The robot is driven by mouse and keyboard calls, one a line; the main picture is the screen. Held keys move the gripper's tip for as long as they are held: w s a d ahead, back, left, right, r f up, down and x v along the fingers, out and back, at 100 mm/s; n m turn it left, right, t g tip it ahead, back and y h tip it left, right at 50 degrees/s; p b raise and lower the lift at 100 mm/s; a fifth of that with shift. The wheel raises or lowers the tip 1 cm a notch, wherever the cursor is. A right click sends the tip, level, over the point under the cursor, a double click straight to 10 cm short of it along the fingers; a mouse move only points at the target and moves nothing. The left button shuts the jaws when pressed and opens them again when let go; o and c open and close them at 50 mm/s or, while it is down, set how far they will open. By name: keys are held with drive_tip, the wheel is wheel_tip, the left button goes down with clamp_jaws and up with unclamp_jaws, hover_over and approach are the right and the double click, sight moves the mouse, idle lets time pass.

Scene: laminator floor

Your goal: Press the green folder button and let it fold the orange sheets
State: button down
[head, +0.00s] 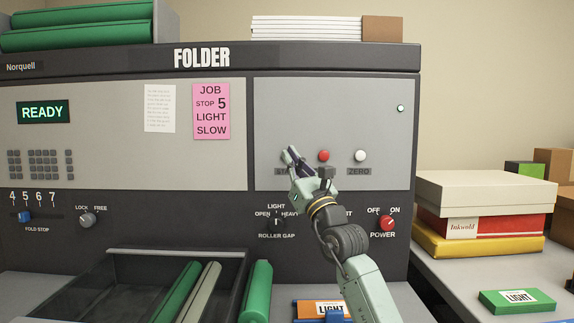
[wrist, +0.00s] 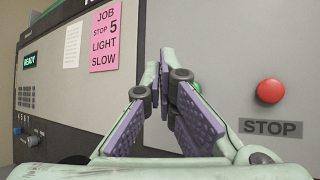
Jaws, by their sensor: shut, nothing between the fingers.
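The grey folder (head: 215,57) fills the head view; its display (head: 42,112) reads READY. My gripper (head: 292,154) is shut and empty in front of the panel. Its fingers cover the start button's place in the head view, left of the red stop button (head: 323,155). In the wrist view a small part of the green button (wrist: 197,88) shows behind the right finger of my gripper (wrist: 160,70). I cannot tell whether the fingertips touch it. The blue fold stop slider (head: 24,216) stands at 5. I cannot make out the orange sheets.
A pink job note (head: 211,111) reads stop 5, light, slow. A white zero button (head: 361,155) sits right of the stop button. A red power knob (head: 387,223) is below. Boxes (head: 485,192) stand on the right table; a dark tray (head: 120,285) with rolls is in front.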

drive_tip(key=shift+w+b, duration=1.35)
drive_tip(key=shift+w, duration=1.2)
drive_tip(key=shift+w, duration=0.1)
drive_tip(key=shift+w+b, duration=0.35)
drive_tip(key=shift+b, duration=0.1)
